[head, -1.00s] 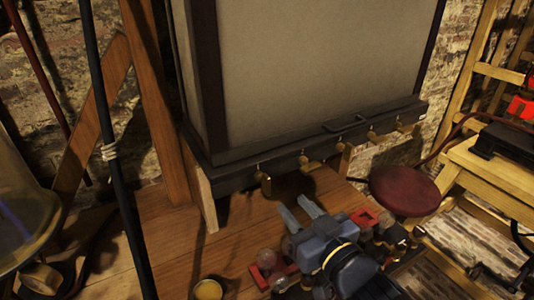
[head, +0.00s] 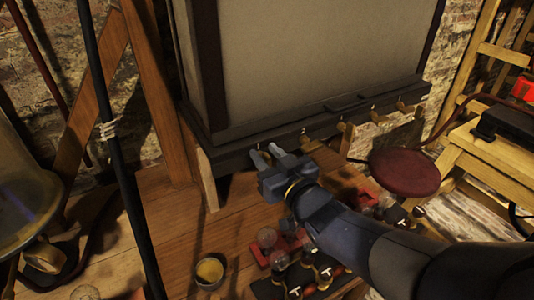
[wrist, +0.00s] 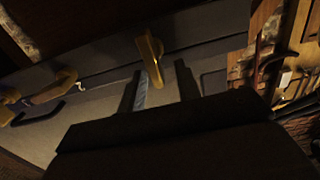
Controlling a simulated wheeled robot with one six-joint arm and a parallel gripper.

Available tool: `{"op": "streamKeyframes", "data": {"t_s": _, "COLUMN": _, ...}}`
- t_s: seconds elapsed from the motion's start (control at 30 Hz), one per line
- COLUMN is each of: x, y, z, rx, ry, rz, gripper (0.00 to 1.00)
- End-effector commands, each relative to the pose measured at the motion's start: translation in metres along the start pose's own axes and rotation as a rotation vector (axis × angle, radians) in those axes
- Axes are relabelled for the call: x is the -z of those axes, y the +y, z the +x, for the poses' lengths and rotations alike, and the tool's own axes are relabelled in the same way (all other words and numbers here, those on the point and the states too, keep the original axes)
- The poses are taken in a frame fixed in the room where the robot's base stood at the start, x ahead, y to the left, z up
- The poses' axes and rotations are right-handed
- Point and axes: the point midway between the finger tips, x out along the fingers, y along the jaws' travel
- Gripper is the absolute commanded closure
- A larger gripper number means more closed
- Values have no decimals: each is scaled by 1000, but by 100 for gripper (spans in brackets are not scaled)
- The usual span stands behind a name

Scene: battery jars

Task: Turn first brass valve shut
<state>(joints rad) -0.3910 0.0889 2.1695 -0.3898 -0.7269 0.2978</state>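The large framed tank (head: 310,60) has a dark lower rail (head: 230,160) with several brass valves along it. The leftmost brass valve is mostly hidden behind my gripper (head: 267,153) in the head view. In the wrist view this valve (wrist: 151,58) hangs between the tips of my open gripper (wrist: 160,75), with space visible on its sides; I cannot tell whether a finger touches it.
A dark red round stool (head: 405,172) is at the right. A black pole (head: 118,160) stands at the left.

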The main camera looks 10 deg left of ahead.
Motion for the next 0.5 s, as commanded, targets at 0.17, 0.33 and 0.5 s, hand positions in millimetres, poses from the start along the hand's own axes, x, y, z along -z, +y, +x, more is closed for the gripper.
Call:
{"op": "streamKeyframes", "data": {"t_s": 0.17, "x": 0, "y": 0, "z": 4, "rx": 0, "ry": -1, "rz": 0, "gripper": 68}}
{"op": "streamKeyframes", "data": {"t_s": 0.33, "x": 0, "y": 0, "z": 4, "rx": 0, "ry": -1, "rz": 0, "gripper": 68}}
{"op": "streamKeyframes", "data": {"t_s": 0.5, "x": 0, "y": 0, "z": 4, "rx": 0, "ry": -1, "rz": 0, "gripper": 80}}
